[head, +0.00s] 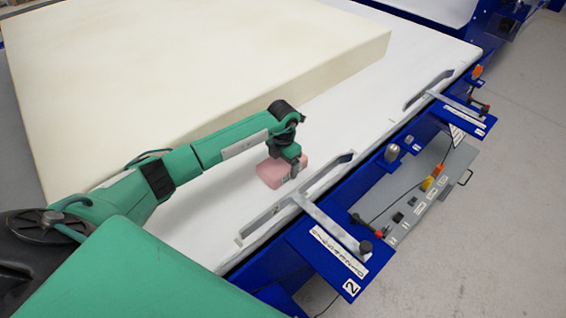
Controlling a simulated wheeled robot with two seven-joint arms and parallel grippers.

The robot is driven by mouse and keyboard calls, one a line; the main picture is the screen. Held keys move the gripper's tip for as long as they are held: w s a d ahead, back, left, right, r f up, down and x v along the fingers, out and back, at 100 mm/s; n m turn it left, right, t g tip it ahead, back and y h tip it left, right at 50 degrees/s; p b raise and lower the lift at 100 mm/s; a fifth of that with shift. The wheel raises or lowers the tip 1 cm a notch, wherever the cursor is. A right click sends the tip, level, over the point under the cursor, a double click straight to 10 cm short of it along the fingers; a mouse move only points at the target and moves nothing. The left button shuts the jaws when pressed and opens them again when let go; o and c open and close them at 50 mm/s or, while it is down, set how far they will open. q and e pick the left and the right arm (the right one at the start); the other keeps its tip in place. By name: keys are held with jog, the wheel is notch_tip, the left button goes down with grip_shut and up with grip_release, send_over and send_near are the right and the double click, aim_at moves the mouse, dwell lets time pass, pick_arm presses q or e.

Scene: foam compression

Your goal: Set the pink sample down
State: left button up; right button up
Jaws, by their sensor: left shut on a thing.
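The pink sample (271,174) is a small rounded pink block over the white surface (375,108), near its right edge. My left gripper (293,171) comes down on it from above and is shut on it. The fingers cover part of its right side. I cannot tell whether the sample's underside touches the white surface. My right gripper is not in view.
A large cream foam block (190,70) fills the left and back. A metal bracket (300,195) runs along the right edge beside the sample, with a second bracket (428,90) farther back. A blue frame and grey control box (425,200) lie beyond. White surface behind the gripper is clear.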

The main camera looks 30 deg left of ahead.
pick_arm(q)
jog(key=o, duration=0.9)
jog(key=shift+r+p, duration=0.2)
jog(key=shift+p, duration=0.1)
notch_tip(320, 180, up, 4)
jog(key=shift+w+r+b, duration=0.1)
jog(key=shift+b, duration=0.6)
notch_tip(320, 180, up, 6)
jog(key=shift+r+b, duration=0.15)
jog(key=shift+b, duration=0.45)
jog(key=p, duration=0.1)
send_over(283, 161)
notch_tip(283, 161, down, 4)
jog(key=shift+r, duration=0.15)
notch_tip(283, 161, down, 7)
jog(key=shift+r+p, duration=0.1)
jog(key=shift+p, duration=0.65)
jog(key=shift+w, duration=0.1)
notch_tip(283, 161, up, 2)
jog(key=shift+r+b, duration=0.1)
jog(key=shift+b, duration=0.2)
jog(key=shift+r, duration=0.5)
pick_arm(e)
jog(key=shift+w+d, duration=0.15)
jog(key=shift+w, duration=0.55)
